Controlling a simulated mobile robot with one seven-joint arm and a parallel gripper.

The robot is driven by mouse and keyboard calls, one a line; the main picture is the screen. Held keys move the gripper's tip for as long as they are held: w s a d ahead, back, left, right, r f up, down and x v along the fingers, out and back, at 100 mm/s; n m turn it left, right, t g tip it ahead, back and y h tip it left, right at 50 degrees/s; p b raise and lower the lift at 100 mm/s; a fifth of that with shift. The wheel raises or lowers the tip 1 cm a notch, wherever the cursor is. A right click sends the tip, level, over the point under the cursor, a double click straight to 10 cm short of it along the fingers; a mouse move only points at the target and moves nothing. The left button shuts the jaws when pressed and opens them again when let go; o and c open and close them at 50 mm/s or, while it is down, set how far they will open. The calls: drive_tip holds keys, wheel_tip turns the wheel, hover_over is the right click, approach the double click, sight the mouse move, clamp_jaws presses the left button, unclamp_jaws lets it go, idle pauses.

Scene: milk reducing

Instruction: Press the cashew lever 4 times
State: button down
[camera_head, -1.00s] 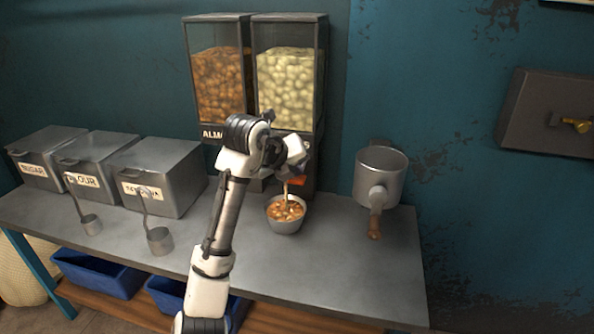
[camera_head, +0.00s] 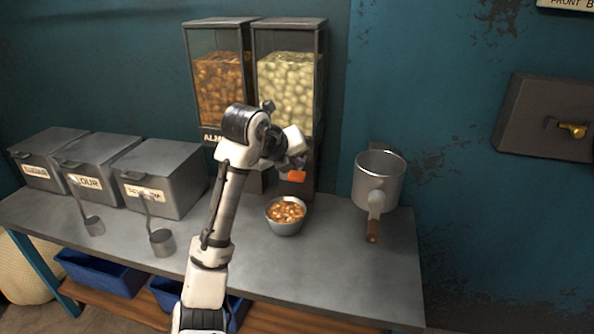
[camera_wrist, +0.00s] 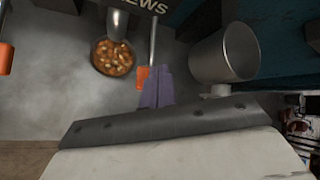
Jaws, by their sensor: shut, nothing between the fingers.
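The cashew dispenser (camera_head: 290,85), filled with pale nuts, stands at the back beside the almond dispenser (camera_head: 220,85). Its orange lever (camera_head: 297,176) shows below my wrist in the head view, and in the wrist view (camera_wrist: 143,77) it is right beside my fingertips. My gripper (camera_wrist: 156,88) is shut and empty, its purple fingers close to the lever; I cannot tell if they touch it. In the head view the gripper (camera_head: 299,161) is mostly hidden by my wrist. A metal bowl (camera_head: 285,228) holding nuts sits under the cashew spout, and no nuts are falling.
A metal pot (camera_head: 380,180) with a wooden handle stands to the right on the table. Three labelled metal bins (camera_head: 160,178) and two scoops (camera_head: 162,243) are at the left. The almond dispenser's orange lever (camera_wrist: 5,58) shows at the wrist view's left edge. The table front is clear.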

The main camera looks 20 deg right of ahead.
drive_tip(key=shift+r+p, duration=1.9)
drive_tip(key=shift+r, duration=0.65)
drive_tip(key=shift+d, duration=0.1)
idle(0.8)
